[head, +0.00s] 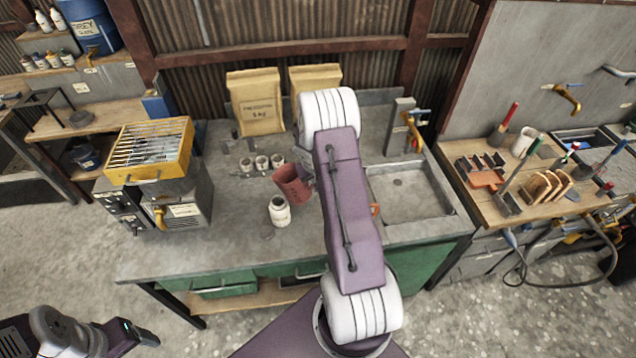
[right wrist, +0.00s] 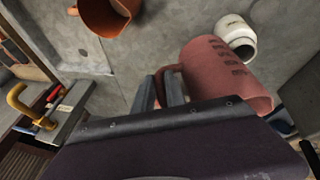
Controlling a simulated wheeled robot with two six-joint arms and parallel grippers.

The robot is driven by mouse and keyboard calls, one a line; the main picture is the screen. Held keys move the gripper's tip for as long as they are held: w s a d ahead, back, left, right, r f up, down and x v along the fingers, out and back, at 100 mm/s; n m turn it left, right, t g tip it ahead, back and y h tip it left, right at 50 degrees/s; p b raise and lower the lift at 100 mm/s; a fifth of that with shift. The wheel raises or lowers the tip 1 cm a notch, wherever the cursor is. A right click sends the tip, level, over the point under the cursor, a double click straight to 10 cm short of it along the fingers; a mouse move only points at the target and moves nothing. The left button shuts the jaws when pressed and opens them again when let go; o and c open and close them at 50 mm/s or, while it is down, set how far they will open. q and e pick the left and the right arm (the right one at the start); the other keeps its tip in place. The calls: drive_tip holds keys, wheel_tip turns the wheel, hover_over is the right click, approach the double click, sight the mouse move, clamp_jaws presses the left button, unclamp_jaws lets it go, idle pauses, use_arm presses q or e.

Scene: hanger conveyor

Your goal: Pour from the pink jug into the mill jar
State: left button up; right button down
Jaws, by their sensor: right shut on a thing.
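The pink jug (head: 291,185) is above the grey bench, just behind the white mill jar (head: 280,211), and leans a little to the left. My right gripper (head: 309,177) is mostly hidden by its own arm. In the right wrist view my right gripper (right wrist: 172,92) is shut on the handle of the pink jug (right wrist: 225,78). The mill jar (right wrist: 236,36) stands upright beyond the jug there, partly covered by it. No stream shows. My left gripper (head: 146,337) is low at the left, away from the bench; its jaws are too small to read.
Several small cups (head: 262,164) stand behind the jug. An orange jug (right wrist: 103,14) stands on the bench, mostly hidden by my arm in the head view. A yellow-topped grill (head: 150,152) is at left, a sink (head: 408,190) at right. The bench front-left is clear.

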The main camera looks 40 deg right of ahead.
drive_tip(key=shift+s+r+g+h+b, duration=0.1)
drive_tip(key=shift+r+g+h+b, duration=0.3)
drive_tip(key=shift+r+h+b, duration=0.55)
drive_tip(key=shift+d+r+y+b, duration=0.1)
drive_tip(key=shift+r+y+b, duration=0.05)
drive_tip(key=shift+y+b, duration=0.15)
drive_tip(key=shift+r+n+g+h+b, duration=0.35)
drive_tip(key=shift+h+b, duration=0.2)
drive_tip(key=shift+b, duration=0.45)
